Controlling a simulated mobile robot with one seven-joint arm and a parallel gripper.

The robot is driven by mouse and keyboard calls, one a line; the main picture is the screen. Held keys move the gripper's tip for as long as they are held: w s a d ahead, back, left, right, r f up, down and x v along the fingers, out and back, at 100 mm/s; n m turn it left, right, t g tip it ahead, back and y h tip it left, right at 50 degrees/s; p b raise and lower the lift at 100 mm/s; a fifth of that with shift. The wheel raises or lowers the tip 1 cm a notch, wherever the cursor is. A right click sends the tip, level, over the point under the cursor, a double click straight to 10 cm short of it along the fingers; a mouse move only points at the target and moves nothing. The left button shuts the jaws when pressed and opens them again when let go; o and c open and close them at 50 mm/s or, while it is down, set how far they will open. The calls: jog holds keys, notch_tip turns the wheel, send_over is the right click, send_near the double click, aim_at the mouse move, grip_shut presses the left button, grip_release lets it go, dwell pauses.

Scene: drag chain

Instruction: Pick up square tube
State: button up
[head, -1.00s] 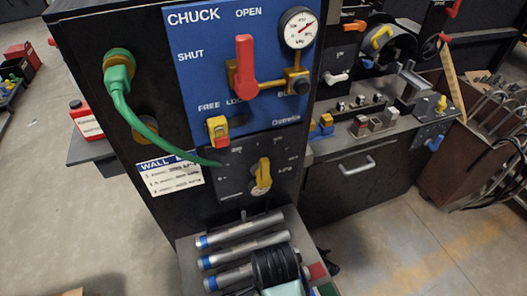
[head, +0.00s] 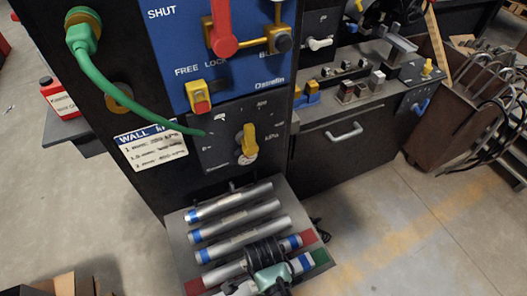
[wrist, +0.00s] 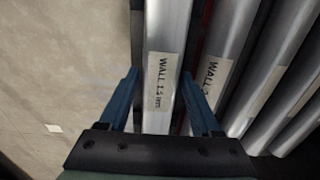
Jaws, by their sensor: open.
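In the wrist view, a silvery tube with flat faces, the square tube (wrist: 167,40), carries a label reading WALL 1.5 mm. My gripper (wrist: 160,76) is open, with one blue finger on each side of this tube. I cannot tell how deep the fingertips reach beside it. In the head view, the front tube (head: 303,264) lies at the near edge of the rack, partly hidden by my wrist, with a blue band and a green patch at its right end. The fingertips are hidden there.
Several other tubes (head: 236,220) lie parallel behind it on the rack (head: 181,232), close together. Another labelled tube (wrist: 222,65) is just right of the right finger. The black machine panel (head: 165,185) with a green hose (head: 115,97) stands behind. Floor is free at the left.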

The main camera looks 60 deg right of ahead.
jog(key=shift+f, duration=0.15)
jog(key=shift+c, duration=0.2)
grip_shut()
dwell(0.3)
